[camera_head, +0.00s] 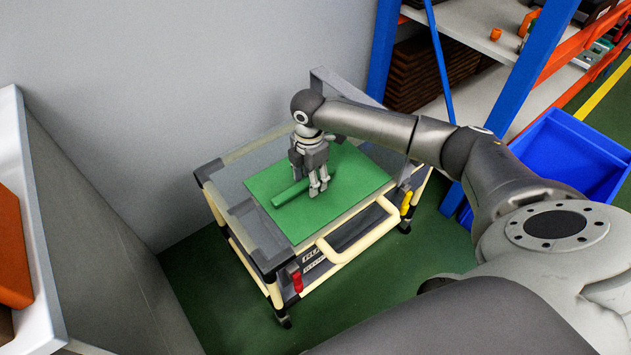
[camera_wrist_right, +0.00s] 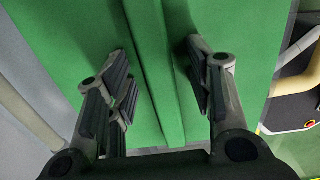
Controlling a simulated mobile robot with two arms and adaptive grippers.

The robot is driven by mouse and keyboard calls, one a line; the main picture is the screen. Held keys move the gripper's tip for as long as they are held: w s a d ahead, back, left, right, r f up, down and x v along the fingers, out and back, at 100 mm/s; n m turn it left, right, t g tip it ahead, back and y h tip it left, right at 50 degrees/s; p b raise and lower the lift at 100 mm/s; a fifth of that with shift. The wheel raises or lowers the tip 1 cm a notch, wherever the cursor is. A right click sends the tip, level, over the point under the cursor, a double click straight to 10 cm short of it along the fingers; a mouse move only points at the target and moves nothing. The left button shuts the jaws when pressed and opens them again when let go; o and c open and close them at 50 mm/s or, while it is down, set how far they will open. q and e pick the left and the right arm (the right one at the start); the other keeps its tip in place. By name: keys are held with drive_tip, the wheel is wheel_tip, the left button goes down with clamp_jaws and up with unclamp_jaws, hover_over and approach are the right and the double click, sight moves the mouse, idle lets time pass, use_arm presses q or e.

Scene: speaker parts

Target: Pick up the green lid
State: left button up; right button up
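A long green bar (camera_head: 290,193), taken as the green lid, lies on a flat green sheet (camera_head: 340,180) on a cart; the two greens match, so I cannot tell whether they are one piece. My right gripper (camera_head: 318,187) points down over the sheet at the bar's right end. In the right wrist view my right gripper (camera_wrist_right: 162,85) is open, with its fingers on either side of the bar (camera_wrist_right: 160,60) and visible gaps between. Whether the fingertips touch the sheet is unclear. My left gripper is not in view.
The cart (camera_head: 235,185) has a cream front handle (camera_head: 352,240) and a grey upright at its back. A blue bin (camera_head: 575,155) and a blue-and-orange shelf stand to the right. A white-edged surface with an orange box (camera_head: 10,250) is at left. Green floor shows in front.

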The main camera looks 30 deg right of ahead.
clamp_jaws()
drive_tip(key=shift+r, duration=0.1)
